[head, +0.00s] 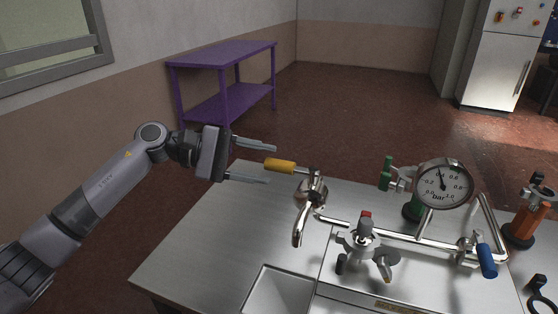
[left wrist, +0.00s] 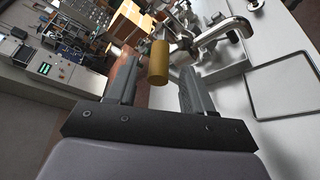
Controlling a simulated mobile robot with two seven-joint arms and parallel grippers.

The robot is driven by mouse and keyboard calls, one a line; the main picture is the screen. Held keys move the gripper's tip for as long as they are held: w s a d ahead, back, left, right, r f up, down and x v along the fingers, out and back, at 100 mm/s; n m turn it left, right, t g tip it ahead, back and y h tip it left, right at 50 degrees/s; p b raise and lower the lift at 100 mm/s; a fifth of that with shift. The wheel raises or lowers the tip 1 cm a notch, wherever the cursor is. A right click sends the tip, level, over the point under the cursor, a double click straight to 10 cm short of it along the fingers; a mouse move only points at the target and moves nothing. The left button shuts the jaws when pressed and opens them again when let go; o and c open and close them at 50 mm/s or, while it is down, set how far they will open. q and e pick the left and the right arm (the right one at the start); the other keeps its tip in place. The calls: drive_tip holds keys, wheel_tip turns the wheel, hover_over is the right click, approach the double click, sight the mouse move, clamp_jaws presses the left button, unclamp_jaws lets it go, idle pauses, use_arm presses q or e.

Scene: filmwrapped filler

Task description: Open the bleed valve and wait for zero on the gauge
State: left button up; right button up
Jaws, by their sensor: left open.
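A valve with a yellow handle (head: 280,165) and a downturned chrome spout (head: 299,226) stands on the steel bench; I take it as the bleed valve. The handle points left, toward my left gripper (head: 270,165). That gripper is open, its two fingers on either side of the handle's end, not closed on it. In the left wrist view, the yellow handle (left wrist: 159,62) shows between the fingertips (left wrist: 160,66). The round white gauge (head: 443,185), marked bar, stands at the right; its dark needle points near the top of the dial. My right gripper is not seen.
A green handle (head: 386,173), a red-topped fitting (head: 366,228) and a blue handle (head: 487,261) sit on the pipework. A sunken basin (head: 279,288) is at the bench front. An orange bottle-like object (head: 526,220) stands right. A purple table (head: 222,55) is behind.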

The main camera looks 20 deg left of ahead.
sight(289, 171)
use_arm(q)
drive_tip(key=shift+p+x, duration=0.35)
drive_tip(key=shift+x, duration=1.55)
clamp_jaws()
